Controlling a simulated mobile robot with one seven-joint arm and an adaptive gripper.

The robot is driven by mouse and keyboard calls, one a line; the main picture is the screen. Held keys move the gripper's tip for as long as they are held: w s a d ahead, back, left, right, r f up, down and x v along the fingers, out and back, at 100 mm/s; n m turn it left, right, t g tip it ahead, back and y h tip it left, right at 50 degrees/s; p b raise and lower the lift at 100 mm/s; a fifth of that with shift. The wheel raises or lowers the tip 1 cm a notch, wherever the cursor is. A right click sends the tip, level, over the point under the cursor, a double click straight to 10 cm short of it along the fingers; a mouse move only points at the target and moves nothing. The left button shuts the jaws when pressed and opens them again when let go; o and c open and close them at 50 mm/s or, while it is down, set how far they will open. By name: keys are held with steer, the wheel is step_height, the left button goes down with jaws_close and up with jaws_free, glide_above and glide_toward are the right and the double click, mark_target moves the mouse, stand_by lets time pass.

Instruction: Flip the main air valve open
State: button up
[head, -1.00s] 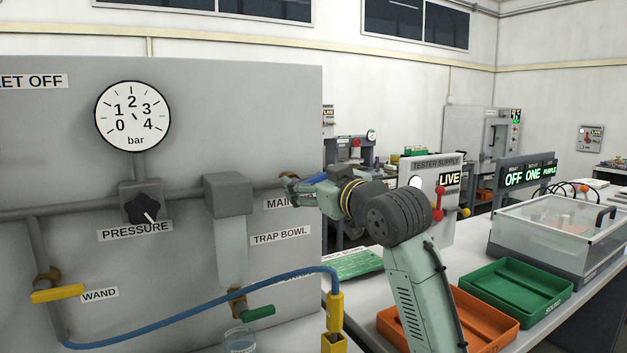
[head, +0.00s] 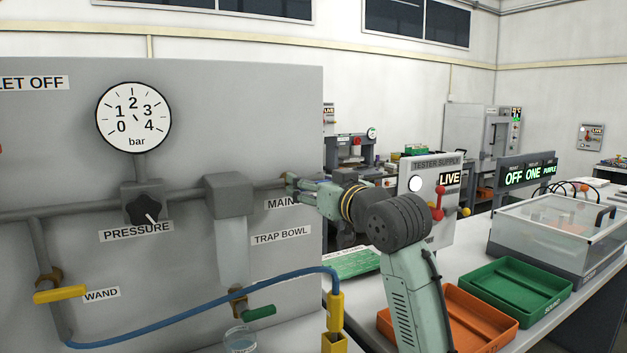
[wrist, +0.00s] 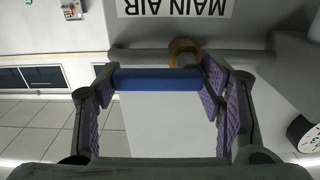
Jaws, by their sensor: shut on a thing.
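The main air valve shows in the wrist view as a brass body (wrist: 184,50) on a grey pipe, with a blue lever handle (wrist: 158,80) beside it. In that view the handle lies roughly parallel to the pipe. My gripper (wrist: 156,92) has its purple-padded fingers at the two ends of the blue handle and is shut on it. In the head view my gripper (head: 290,184) is at the panel's right edge, by the partly covered MAIN AIR label (head: 280,204). It hides the handle there. The label shows upside down in the wrist view (wrist: 175,7).
The pressure gauge (head: 134,117) and black pressure knob (head: 144,208) are left on the panel. The trap bowl (head: 232,240), green drain handle (head: 259,311) and blue hose (head: 200,320) lie below. Orange (head: 480,322) and green (head: 512,318) trays stand right of my arm.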

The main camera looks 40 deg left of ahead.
steer(key=shift+w+d, duration=0.1)
steer(key=shift+w, duration=0.05)
steer(key=o, duration=1.1)
steer(key=v, duration=1.2)
